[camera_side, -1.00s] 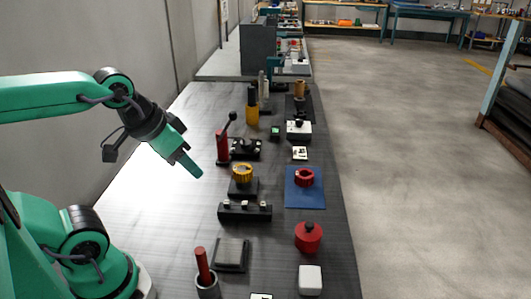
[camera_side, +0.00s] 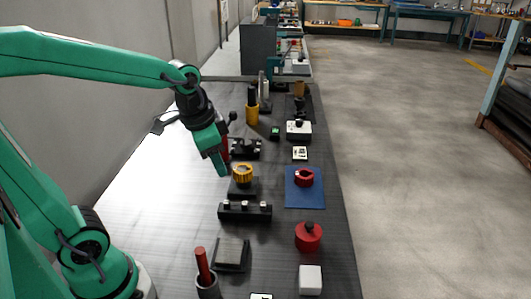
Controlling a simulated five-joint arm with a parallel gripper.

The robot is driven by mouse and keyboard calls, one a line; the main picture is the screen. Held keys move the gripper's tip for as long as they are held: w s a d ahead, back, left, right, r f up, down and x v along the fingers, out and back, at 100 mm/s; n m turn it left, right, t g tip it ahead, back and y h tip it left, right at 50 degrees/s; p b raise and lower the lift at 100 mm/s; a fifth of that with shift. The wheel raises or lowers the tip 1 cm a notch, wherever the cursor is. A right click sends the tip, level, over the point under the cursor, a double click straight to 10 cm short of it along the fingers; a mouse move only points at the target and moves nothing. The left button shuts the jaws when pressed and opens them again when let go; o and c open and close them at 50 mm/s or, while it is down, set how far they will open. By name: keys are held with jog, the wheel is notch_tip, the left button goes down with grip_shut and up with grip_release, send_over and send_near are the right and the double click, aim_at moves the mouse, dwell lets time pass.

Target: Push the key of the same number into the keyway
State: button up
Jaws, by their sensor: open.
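My gripper (camera_side: 222,170) is open and points down. In the picture its tip is just left of a yellow ring-like part (camera_side: 243,171) on a dark block; I cannot tell whether they touch. A low black rack (camera_side: 245,215) in front of the ring holds several small pale pieces (camera_side: 245,204) in a row, which may be the keys. A red ring with an opening (camera_side: 304,177) lies on a blue mat (camera_side: 305,200) to the right. I cannot tell which part has the keyway. A white card with dark marks (camera_side: 300,153) lies behind the mat; its number is too small to read.
A red lidded pot (camera_side: 308,237) and a white block (camera_side: 310,279) stand front right. A grey plate (camera_side: 231,253) and a cup with a red rod (camera_side: 205,275) are front left. Black fixtures (camera_side: 246,147) and a yellow-black cylinder (camera_side: 252,107) stand behind the yellow ring.

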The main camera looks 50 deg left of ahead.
aim_at(245, 203)
jog(key=w+f+m+g, duration=0.1)
jog(key=w+f, duration=0.1)
jog(key=f, duration=0.1)
jog(key=w+a+f+m+g, duration=0.1)
jog(key=w+f+m, duration=0.1)
jog(key=w+f, duration=0.1)
jog(key=w+a+f+m+g, duration=0.1)
jog(key=w+f+m, duration=0.1)
jog(key=w+f, duration=0.1)
jog(key=shift+f, duration=0.7)
jog(key=shift+f, duration=1.3)
jog(key=shift+f, duration=0.1)
jog(key=shift+d+f, duration=0.15)
jog(key=shift+f, duration=2.35)
grip_shut()
